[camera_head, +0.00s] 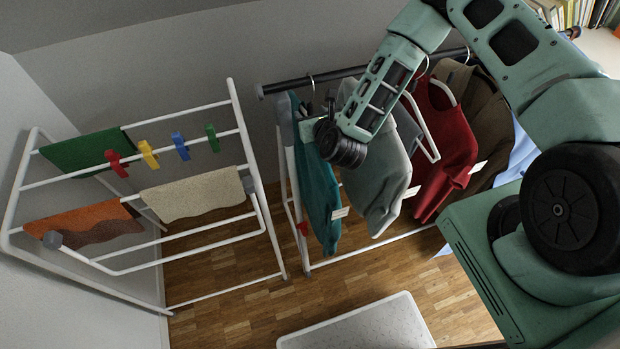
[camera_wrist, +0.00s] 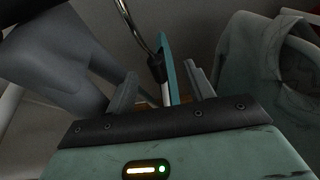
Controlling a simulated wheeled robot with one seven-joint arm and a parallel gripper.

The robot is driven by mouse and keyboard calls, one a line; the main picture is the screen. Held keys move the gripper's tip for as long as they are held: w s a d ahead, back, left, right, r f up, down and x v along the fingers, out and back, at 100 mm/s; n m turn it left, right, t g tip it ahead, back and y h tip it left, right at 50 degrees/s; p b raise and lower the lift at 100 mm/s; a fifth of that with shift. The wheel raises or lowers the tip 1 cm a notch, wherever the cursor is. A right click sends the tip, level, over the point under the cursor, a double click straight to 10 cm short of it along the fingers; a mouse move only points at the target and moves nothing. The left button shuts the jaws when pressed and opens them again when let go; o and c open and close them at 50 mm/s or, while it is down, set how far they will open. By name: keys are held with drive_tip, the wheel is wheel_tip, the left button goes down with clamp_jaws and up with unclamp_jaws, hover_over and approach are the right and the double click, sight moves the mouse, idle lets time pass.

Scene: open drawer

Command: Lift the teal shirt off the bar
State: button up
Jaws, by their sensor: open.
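The teal shirt (camera_head: 320,195) hangs from the dark bar (camera_head: 300,82) at its left end, left of a grey-green shirt (camera_head: 377,180). A metal hanger hook (camera_head: 312,88) rises to the bar above the teal shirt. In the wrist view, my gripper (camera_wrist: 157,72) is open, with one finger on each side of a dark hanger neck (camera_wrist: 157,68) and a narrow teal strip (camera_wrist: 167,62) of the shirt. I cannot tell whether the fingers touch them.
A red garment (camera_head: 440,145), a brown one (camera_head: 488,120) and a pale blue one hang further right. A white drying rack (camera_head: 262,225) with cloths and coloured pegs stands at left. A pale board (camera_head: 355,325) lies low in front; wooden floor (camera_head: 235,265) shows between.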

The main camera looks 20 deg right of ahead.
drive_tip(key=shift+w+f, duration=0.3)
drive_tip(key=shift+w, duration=0.35)
clamp_jaws()
